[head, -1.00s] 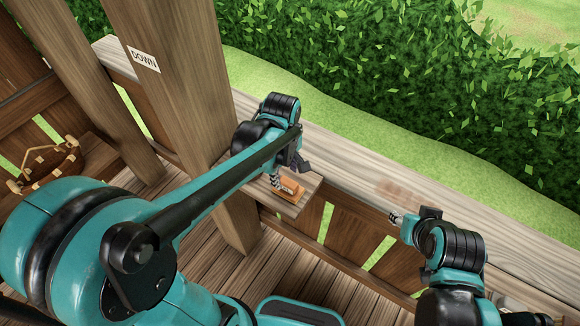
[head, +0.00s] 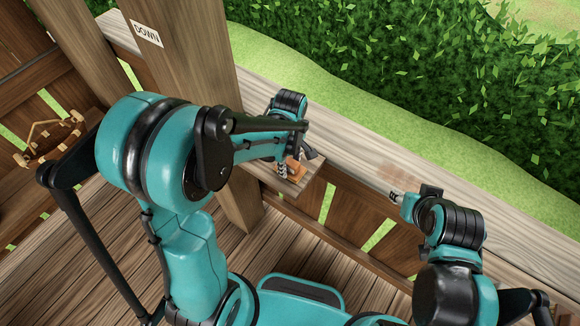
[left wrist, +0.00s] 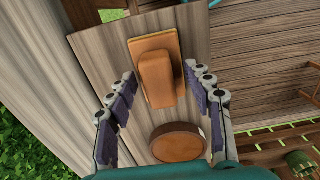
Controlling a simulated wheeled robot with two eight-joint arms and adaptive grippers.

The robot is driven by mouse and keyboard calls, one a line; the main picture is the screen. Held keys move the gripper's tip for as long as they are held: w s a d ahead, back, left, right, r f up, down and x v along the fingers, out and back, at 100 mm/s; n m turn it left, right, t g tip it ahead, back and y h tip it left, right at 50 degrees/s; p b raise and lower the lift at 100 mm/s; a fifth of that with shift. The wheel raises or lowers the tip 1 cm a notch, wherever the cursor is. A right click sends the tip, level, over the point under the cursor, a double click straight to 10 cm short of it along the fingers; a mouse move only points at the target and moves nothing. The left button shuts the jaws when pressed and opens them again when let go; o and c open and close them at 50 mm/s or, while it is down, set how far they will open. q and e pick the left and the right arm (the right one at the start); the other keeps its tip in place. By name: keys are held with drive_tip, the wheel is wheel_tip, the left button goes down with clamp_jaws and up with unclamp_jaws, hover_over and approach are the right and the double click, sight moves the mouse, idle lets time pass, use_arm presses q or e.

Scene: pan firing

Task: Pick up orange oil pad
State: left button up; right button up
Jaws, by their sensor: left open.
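The orange oil pad (left wrist: 156,68), a flat base with a raised rounded block on it, lies on a small wooden shelf (left wrist: 100,60) in the left wrist view. It also shows partly in the head view (head: 296,170), mostly behind my left gripper (head: 289,165). In the left wrist view my left gripper (left wrist: 160,73) is open, its fingers on either side of the pad's near part with gaps visible. Whether the fingertips are down at the pad's height is hard to tell. My right gripper (head: 396,195) is over the railing at the right, small; its jaw state is unclear.
A round brown object (left wrist: 178,143) sits on the shelf beside the pad, close between the finger bases. A wooden post with a DOWN sign (head: 146,33) rises beside the shelf. The railing (head: 350,140) runs behind it. A basket-like item (head: 48,138) stands far left.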

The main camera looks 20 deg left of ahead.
sight(293, 165)
use_arm(q)
clamp_jaws()
drive_tip(key=shift+r, duration=0.5)
drive_tip(key=r, duration=0.1)
drive_tip(key=d+r, duration=0.1)
drive_tip(key=r, duration=0.2)
drive_tip(key=shift+s+d+p, duration=0.15)
drive_tip(key=shift+s+p, duration=0.2)
drive_tip(key=shift+p, duration=0.05)
drive_tip(key=s+d+r, duration=0.5)
drive_tip(key=d+r, duration=0.1)
drive_tip(key=d, duration=0.2)
drive_tip(key=shift+s+d+p, duration=0.3)
drive_tip(key=shift+p, duration=0.15)
drive_tip(key=c, duration=1.1)
unclamp_jaws()
